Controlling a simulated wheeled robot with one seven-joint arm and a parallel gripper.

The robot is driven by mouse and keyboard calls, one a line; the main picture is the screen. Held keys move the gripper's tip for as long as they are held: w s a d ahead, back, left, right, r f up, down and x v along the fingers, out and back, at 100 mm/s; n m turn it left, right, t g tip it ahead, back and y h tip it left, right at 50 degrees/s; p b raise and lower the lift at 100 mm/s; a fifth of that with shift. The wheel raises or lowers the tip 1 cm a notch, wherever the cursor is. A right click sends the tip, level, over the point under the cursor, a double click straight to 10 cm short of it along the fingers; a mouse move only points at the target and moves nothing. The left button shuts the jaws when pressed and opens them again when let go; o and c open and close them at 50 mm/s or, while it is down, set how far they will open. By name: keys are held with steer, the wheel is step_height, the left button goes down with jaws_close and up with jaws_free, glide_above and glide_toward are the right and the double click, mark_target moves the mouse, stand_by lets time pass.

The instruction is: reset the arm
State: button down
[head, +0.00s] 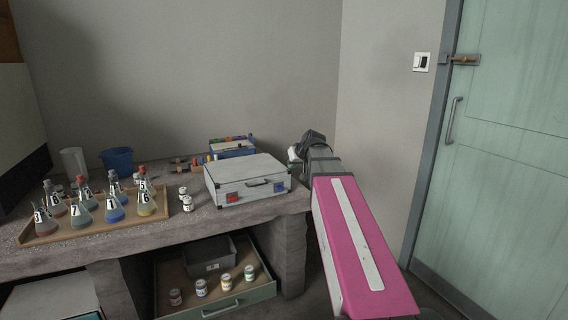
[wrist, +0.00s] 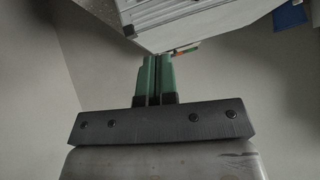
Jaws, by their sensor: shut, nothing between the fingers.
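My arm, with a pink and white link, reaches toward the right end of the concrete bench in the head view. My gripper (head: 293,154) is beside the right side of the closed white case (head: 246,178), largely hidden by my own wrist. In the wrist view my gripper (wrist: 153,62) has its two green fingers together with nothing between them. The white case (wrist: 185,18) fills the top of that view, just beyond the fingertips. I cannot tell whether they touch.
A wooden tray (head: 44,240) of numbered flasks stands on the bench at left, with small jars (head: 188,203) nearby. A blue bucket (head: 117,160) and a blue box (head: 232,149) stand behind. Below, an open drawer (head: 237,300) holds several jars. A green door (head: 500,170) is at right.

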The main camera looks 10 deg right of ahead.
steer(key=s+a+f+m+g+h, duration=0.1)
steer(key=s+f+g, duration=0.3)
steer(key=s+f, duration=0.8)
steer(key=s+a+f+m+g+h, duration=0.1)
steer(key=s+f+g+h, duration=0.2)
steer(key=s+f, duration=0.9)
step_height(320, 180, down, 9)
steer(key=shift+s+a+r+m+g, duration=0.15)
steer(key=shift+s+a+m+g, duration=0.15)
steer(key=shift+g, duration=0.3)
